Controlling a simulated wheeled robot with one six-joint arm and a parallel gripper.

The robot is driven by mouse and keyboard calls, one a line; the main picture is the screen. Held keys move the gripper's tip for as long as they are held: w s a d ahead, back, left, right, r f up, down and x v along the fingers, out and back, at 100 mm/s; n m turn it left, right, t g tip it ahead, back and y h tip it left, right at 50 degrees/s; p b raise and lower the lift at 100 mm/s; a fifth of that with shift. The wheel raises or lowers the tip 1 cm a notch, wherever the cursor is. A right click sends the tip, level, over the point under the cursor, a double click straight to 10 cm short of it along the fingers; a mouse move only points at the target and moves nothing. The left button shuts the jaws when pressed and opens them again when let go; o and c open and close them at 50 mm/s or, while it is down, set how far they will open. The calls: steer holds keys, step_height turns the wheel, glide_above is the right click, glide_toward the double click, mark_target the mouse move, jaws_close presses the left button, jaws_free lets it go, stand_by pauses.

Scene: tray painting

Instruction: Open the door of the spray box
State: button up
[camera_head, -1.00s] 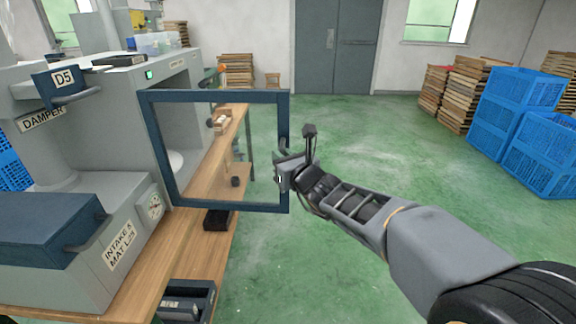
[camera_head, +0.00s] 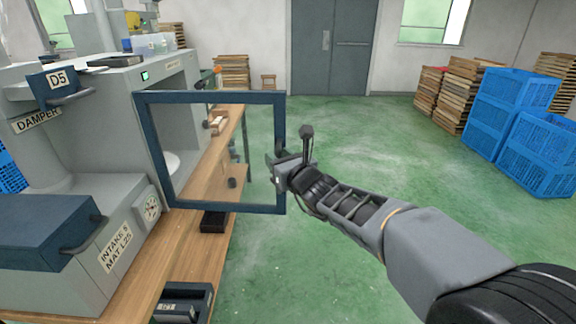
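The spray box (camera_head: 115,104) stands on the bench at left, its front opening uncovered. Its door, a dark blue frame (camera_head: 210,97) with a clear pane, stands swung out from the box over the bench edge and floor. A dark handle (camera_head: 281,132) shows on the door's free right edge. My gripper (camera_head: 275,171) is at that edge, below the visible handle part. Its fingertips overlap the frame in view. I cannot tell whether they hold the handle or only touch or sit beside the door.
The wooden bench (camera_head: 150,262) runs along the left, with a blue-lidded intake unit (camera_head: 38,232) in front. Blue crates (camera_head: 508,105) and stacked wooden frames (camera_head: 446,97) stand at right. Green floor (camera_head: 370,150) is clear around the door and arm.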

steer(key=p+v, duration=0.2)
steer(key=v, duration=1.1)
steer(key=shift+s, duration=0.25)
steer(key=shift+d, duration=0.1)
